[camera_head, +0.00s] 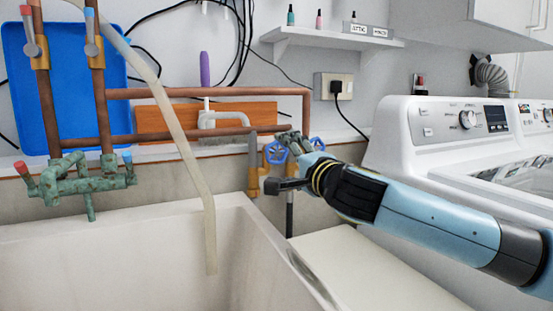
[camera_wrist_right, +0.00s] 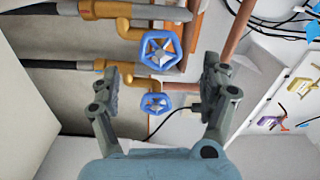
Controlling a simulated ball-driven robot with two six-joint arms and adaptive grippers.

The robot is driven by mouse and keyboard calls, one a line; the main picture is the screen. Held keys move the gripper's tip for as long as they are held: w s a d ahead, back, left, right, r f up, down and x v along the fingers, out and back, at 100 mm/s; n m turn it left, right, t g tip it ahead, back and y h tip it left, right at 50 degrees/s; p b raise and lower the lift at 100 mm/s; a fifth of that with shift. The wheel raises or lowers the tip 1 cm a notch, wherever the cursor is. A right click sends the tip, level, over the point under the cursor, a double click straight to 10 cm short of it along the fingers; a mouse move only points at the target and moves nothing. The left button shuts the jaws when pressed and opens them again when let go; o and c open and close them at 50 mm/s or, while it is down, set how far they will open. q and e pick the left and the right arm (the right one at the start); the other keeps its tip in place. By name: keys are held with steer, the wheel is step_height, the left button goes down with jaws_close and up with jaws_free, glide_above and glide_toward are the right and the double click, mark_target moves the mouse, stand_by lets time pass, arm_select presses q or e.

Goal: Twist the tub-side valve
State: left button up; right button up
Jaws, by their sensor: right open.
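Two blue spoked valve wheels sit on brass valves on pipes at the tub's right end. In the head view the tub-side valve wheel (camera_head: 276,152) is the left one, and the other wheel (camera_head: 318,143) is just right of it, partly behind my right gripper (camera_head: 287,163). In the wrist view my right gripper (camera_wrist_right: 162,76) is open and empty. One blue wheel (camera_wrist_right: 161,51) shows above the line between its fingertips and another (camera_wrist_right: 155,104) below it. I cannot tell whether a finger touches either wheel. My left gripper is not in view.
The pale tub (camera_head: 120,245) fills the lower left, with a hose (camera_head: 180,130) hanging into it. Corroded green taps (camera_head: 80,180) and copper pipes (camera_head: 200,92) run along the wall. A white washer (camera_head: 395,140) stands right, behind my right arm. A plugged outlet (camera_head: 335,86) is above.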

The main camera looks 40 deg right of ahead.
mark_target(278, 154)
steer(key=x, duration=0.7)
steer(key=shift+a, duration=0.1)
steer(key=shift+s, duration=0.1)
steer(key=shift+c, duration=0.3)
steer(key=shift+f, duration=0.1)
steer(key=c, duration=1.1)
